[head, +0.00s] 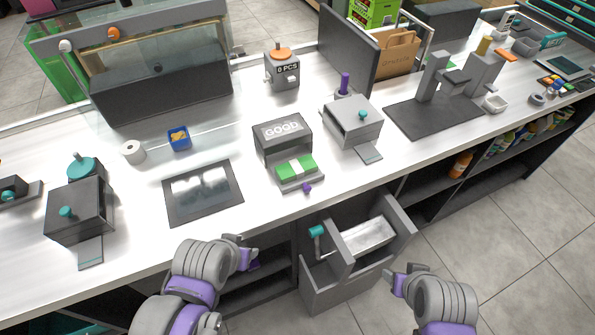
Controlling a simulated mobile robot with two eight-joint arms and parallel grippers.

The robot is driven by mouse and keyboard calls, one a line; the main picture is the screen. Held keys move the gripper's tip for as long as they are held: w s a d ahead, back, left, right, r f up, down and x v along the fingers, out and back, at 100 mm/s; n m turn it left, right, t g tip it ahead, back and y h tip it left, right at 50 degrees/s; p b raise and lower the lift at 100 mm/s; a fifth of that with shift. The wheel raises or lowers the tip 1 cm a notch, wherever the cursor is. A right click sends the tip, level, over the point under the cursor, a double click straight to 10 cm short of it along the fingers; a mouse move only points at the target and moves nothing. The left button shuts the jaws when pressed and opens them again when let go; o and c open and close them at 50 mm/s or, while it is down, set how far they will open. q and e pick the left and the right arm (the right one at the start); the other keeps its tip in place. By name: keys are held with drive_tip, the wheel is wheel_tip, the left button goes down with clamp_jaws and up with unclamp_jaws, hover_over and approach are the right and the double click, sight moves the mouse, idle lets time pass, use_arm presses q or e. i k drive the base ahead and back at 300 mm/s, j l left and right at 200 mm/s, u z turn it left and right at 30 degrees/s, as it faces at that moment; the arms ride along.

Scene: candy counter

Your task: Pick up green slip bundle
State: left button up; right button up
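The green slip bundle (284,175) has a white band across its middle. It lies on the front tray of a dark grey box (282,135) labelled "GOOD", near the counter's front edge. My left gripper (249,254) is in front of the counter, lower left of the bundle and apart from it. My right gripper (390,277) is lower right of the bundle, out over the floor beside the open drawer. Both grippers are small and seen at an angle, so their finger gaps are unclear. I see nothing held in either.
An open grey drawer (309,270) with a metal bin juts out below the counter between my arms. A dark flat screen (203,192) lies left of the GOOD box. A grey dispenser (352,125) stands to its right. Bare white counter surrounds them.

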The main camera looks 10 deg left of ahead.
sight(296, 169)
drive_tip(key=k+j+u, duration=0.15)
drive_tip(key=u, duration=0.15)
drive_tip(key=k+j+u, duration=0.1)
drive_tip(key=j+u, duration=0.55)
drive_tip(key=i+j, duration=0.1)
drive_tip(key=i, duration=0.3)
